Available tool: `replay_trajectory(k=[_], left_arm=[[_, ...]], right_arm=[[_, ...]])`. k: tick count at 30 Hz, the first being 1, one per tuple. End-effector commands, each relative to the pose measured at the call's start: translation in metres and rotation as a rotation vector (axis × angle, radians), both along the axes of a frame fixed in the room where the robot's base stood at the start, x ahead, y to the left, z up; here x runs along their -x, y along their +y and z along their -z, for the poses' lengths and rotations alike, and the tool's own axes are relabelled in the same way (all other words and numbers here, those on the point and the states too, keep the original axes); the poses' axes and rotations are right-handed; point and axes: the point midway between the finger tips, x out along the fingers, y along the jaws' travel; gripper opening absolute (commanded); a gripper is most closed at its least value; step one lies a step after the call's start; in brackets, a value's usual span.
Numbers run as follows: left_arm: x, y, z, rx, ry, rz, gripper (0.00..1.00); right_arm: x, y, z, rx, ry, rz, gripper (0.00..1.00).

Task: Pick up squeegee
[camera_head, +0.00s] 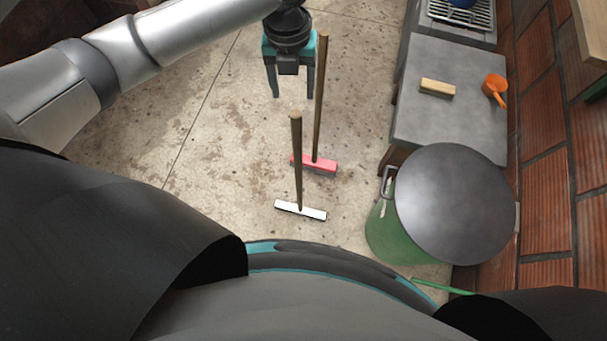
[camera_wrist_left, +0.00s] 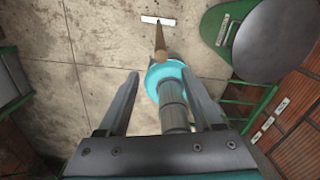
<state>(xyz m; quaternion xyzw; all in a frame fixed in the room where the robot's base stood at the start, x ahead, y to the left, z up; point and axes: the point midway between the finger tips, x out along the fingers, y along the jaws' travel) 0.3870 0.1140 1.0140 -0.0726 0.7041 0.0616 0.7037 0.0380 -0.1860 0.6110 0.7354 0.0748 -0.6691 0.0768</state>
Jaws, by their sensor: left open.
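The squeegee (camera_head: 299,211) has a white head on the floor and a brown wooden handle that rises upright. In the head view its handle top shows just below my left gripper (camera_head: 292,96). The gripper is open and empty, with its two fingers apart and a teal body above them. In the left wrist view my fingers (camera_wrist_left: 160,78) are spread, and the squeegee's white head (camera_wrist_left: 158,20) and handle are beyond their tips. The handle does not appear to be between the fingers. My right gripper is not in view.
A red-headed brush (camera_head: 314,164) with a long handle stands just behind the squeegee. At right are a green bin (camera_head: 388,240) with a dark round lid (camera_head: 456,203) and a grey counter (camera_head: 440,58) with a yellow block (camera_head: 437,87) and an orange scoop (camera_head: 495,86). Floor at left is clear.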

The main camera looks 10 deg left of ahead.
Motion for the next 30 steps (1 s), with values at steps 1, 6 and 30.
replay_trajectory(k=[1, 6, 30], left_arm=[[0.0, 0.004, 0.0, -0.014, 0.002, 0.018, 0.67], [0.001, 0.005, 0.024, -0.02, 0.008, 0.03, 0.67], [-0.001, -0.004, 0.135, -0.015, 0.005, 0.027, 0.67]], right_arm=[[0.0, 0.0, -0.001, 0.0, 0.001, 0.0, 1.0], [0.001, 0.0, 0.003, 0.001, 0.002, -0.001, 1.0], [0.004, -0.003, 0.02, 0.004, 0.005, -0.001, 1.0]])
